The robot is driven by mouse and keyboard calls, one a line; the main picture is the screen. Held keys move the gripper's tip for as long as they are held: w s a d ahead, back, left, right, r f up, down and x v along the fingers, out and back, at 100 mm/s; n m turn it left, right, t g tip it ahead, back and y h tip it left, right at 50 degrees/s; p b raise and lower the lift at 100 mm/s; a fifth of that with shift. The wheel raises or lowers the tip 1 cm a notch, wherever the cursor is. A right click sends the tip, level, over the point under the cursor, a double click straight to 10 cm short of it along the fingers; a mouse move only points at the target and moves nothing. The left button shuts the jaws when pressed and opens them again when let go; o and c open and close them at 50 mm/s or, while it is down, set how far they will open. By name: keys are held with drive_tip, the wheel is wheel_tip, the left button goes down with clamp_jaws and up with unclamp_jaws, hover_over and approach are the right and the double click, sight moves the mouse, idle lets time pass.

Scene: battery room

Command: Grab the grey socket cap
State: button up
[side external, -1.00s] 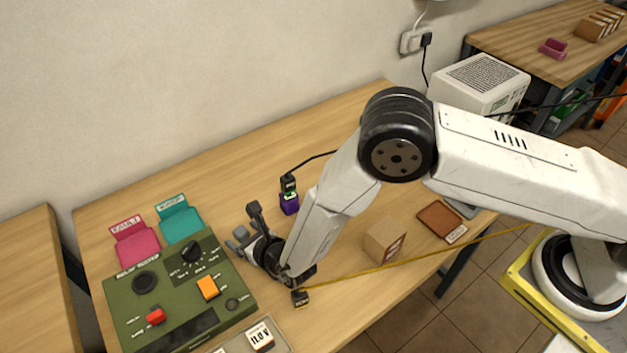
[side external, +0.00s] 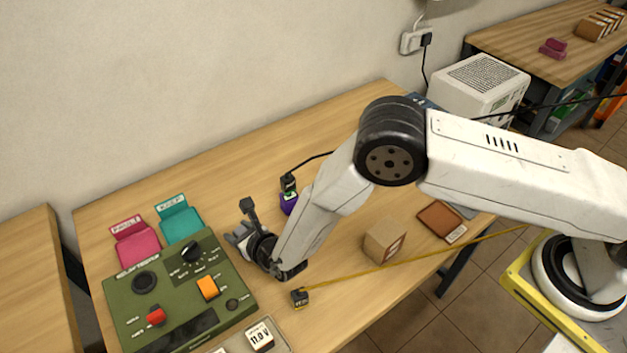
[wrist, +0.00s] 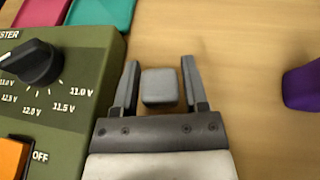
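The grey socket cap (wrist: 160,88) is a small rounded block on the wooden table. In the wrist view it sits between the two fingers of my gripper (wrist: 159,66), with a narrow gap on each side. My gripper is open and not closed on it. In the side view my gripper (side external: 236,236) is low over the table, just right of the green panel; I cannot clearly separate the cap from the fingers there.
The green tester panel (side external: 128,292) with knob and buttons stands close to my gripper's left. Pink (side external: 138,250) and teal (side external: 181,222) trays lie behind it. A purple object (side external: 288,203) with a black cable is to the right.

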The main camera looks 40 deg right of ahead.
clamp_jaws()
drive_tip(key=shift+r, duration=0.15)
drive_tip(key=shift+r, duration=0.75)
drive_tip(key=s+d+r, duration=0.6)
drive_tip(key=s+r, duration=0.5)
drive_tip(key=s, duration=0.1)
drive_tip(key=shift+s+d, duration=0.2)
drive_tip(key=shift+d, duration=0.05)
drive_tip(key=shift+r, duration=0.1)
